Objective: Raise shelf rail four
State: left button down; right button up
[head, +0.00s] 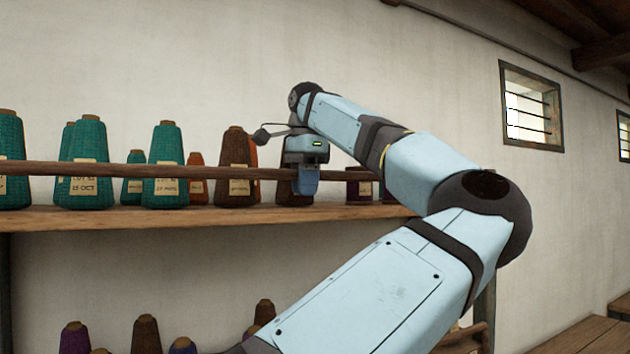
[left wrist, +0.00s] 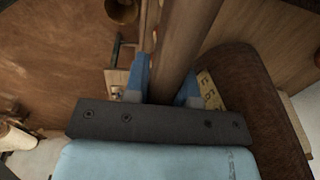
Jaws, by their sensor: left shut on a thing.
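The shelf rail (head: 110,169) is a long brown wooden bar running across the front of the yarn cones, above the shelf board (head: 130,218). My left gripper (head: 306,184) is shut on the rail near its right part, with blue fingers around it. In the left wrist view the rail (left wrist: 185,45) passes between the two blue fingers of the gripper (left wrist: 168,88). The rail's right end is hidden behind my arm in the head view. I cannot read a number on the rail. My right gripper is not in view.
Teal cones (head: 88,150), brown cones (head: 235,150) and a small orange cone (head: 196,165) stand behind the rail. Purple cones (head: 359,190) stand right of my gripper. More cones (head: 146,335) sit lower down. A barred window (head: 530,108) is in the right wall.

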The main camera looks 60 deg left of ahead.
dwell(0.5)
pick_arm(q)
jog(key=c, duration=0.9)
grip_release()
jog(key=shift+c, duration=0.2)
jog(key=shift+a, duration=0.1)
notch_tip(320, 180, up, 14)
jog(key=shift+d+f, duration=0.15)
jog(key=shift+d, duration=0.25)
jog(key=shift+f, duration=0.15)
